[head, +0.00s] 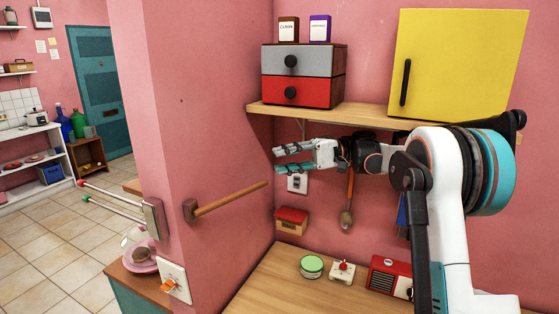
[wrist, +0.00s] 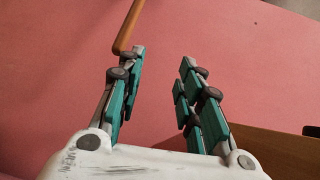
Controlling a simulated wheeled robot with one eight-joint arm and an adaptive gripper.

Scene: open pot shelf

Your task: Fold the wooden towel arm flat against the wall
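The wooden towel arm (head: 232,198) is a light brown rod on a dark bracket (head: 190,210) on the pink wall's side. It sticks out from that wall to the right, with its free end near the corner. My gripper (head: 277,161) is above and to the right of that end, fingers pointing left. In the wrist view my gripper (wrist: 163,60) is open, with nothing between the fingers. A brown rod, seemingly the towel arm (wrist: 128,27), ends by the left finger's tip there; I cannot tell whether they touch.
A wooden shelf (head: 352,116) with drawers (head: 303,77) and a yellow cabinet (head: 457,62) is above my gripper. A wooden spoon (head: 347,218) hangs behind. Metal rods (head: 115,203) stick out left of the bracket. A counter (head: 275,285) holds a red radio (head: 390,276).

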